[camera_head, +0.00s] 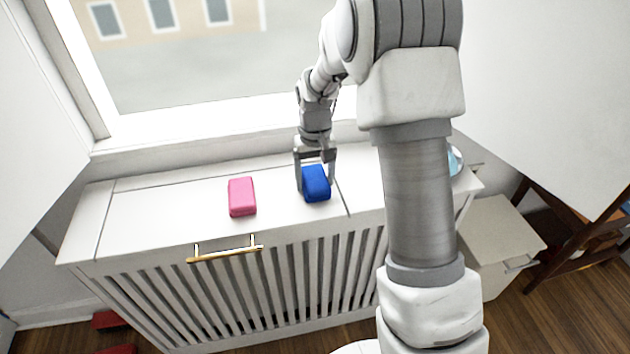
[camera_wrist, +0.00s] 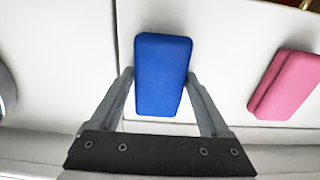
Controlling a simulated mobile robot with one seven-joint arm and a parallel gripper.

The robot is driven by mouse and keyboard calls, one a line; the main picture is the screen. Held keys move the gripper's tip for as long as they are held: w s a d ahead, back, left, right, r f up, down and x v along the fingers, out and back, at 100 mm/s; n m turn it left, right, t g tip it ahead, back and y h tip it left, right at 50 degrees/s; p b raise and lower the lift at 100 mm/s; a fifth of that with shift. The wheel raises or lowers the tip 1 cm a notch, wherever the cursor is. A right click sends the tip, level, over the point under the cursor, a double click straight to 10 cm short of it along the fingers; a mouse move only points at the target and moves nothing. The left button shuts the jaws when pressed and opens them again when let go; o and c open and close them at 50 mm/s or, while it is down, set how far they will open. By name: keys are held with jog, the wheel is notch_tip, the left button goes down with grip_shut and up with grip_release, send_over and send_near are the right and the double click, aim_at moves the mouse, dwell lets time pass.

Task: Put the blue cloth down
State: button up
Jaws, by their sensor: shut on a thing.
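The blue cloth (camera_head: 317,184) is a folded, block-like bundle at the white cabinet top (camera_head: 140,215), under the window. My gripper (camera_head: 315,187) points down and is shut on the blue cloth, one finger on each side. In the wrist view the blue cloth (camera_wrist: 161,75) sits between the two fingers (camera_wrist: 160,85), slightly tilted. Its far end sticks out past the fingertips. I cannot tell whether its underside touches the cabinet top.
A pink folded cloth (camera_head: 242,197) lies on the cabinet top left of the blue one. A gold handle (camera_head: 225,254) is on the cabinet's front edge. A light blue object (camera_head: 455,160) is partly hidden behind my arm. The cabinet top's left part is clear.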

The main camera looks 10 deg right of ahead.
aim_at(315, 178)
jog(key=shift+f, duration=0.2)
jog(key=o, duration=1)
jog(key=s+r+t+p, duration=0.1)
jog(key=s+r+p, duration=0.3)
jog(key=r, duration=1.5)
jog(key=s+r+t, duration=0.1)
jog(key=s+r, duration=0.1)
jog(key=s, duration=0.5)
jog(key=s+r+t, duration=0.1)
jog(key=s+t, duration=0.1)
jog(key=s, duration=0.6)
jog(key=s+r+t, duration=0.1)
jog(key=s+r, duration=0.1)
jog(key=s, duration=0.6)
jog(key=shift+r+t+b, duration=0.3)
